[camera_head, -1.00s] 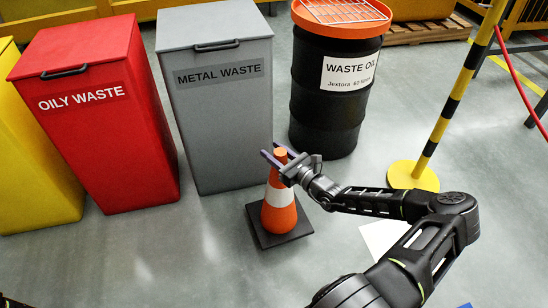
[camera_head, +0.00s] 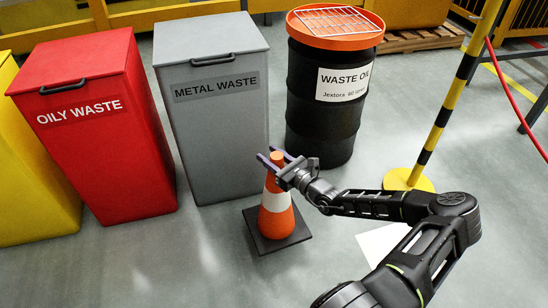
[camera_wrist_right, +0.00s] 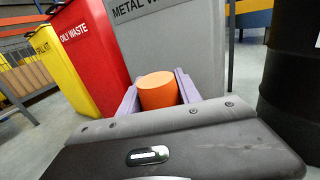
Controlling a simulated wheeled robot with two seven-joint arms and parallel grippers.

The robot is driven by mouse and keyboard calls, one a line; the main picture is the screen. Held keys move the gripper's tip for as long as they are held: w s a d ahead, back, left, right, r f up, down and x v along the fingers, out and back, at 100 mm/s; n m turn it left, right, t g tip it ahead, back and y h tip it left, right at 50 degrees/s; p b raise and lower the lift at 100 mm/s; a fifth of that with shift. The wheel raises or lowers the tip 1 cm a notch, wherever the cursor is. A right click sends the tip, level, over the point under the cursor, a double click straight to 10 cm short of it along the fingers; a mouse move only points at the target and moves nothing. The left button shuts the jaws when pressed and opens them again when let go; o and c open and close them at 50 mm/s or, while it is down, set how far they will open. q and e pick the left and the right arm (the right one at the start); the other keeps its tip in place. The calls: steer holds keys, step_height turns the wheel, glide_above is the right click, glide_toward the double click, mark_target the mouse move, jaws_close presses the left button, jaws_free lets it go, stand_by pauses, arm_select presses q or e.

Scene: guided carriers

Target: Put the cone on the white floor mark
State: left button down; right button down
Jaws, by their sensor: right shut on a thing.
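The orange cone (camera_head: 276,216) with a white band and a dark square base stands upright in front of the grey metal waste bin. My right gripper (camera_head: 275,162) is shut around the cone's top. In the right wrist view the orange cone top (camera_wrist_right: 158,91) sits between the two purple fingers. The cone's base looks to be at floor level; I cannot tell whether it touches. The white floor mark (camera_head: 381,243) lies to the right of the cone, partly hidden behind my right arm. My left gripper is not in view.
The grey bin (camera_head: 232,140), red bin (camera_head: 110,160) and yellow bin (camera_head: 35,190) stand at the left. A black waste oil drum (camera_head: 318,120) stands behind my gripper. A yellow-black post (camera_head: 436,125) with a yellow foot stands behind my right arm. Floor left of the cone is clear.

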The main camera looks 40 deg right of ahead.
steer(key=shift+a+r, duration=0.35)
steer(key=shift+r, duration=0.3)
steer(key=s+a+r+n+g+y, duration=0.2)
steer(key=s+a+r+n+y, duration=0.1)
steer(key=a, duration=0.4)
steer(key=s+a+r+n+g+y, duration=0.3)
steer(key=s+a+r+y, duration=0.1)
steer(key=a, duration=0.3)
steer(key=s+a+r+n+g+y, duration=0.2)
steer(key=s+a+r+n+y, duration=0.1)
steer(key=a+r+y, duration=0.2)
steer(key=shift+s+a+r, duration=0.15)
steer(key=shift+a+r, duration=0.3)
steer(key=shift+a, duration=0.8)
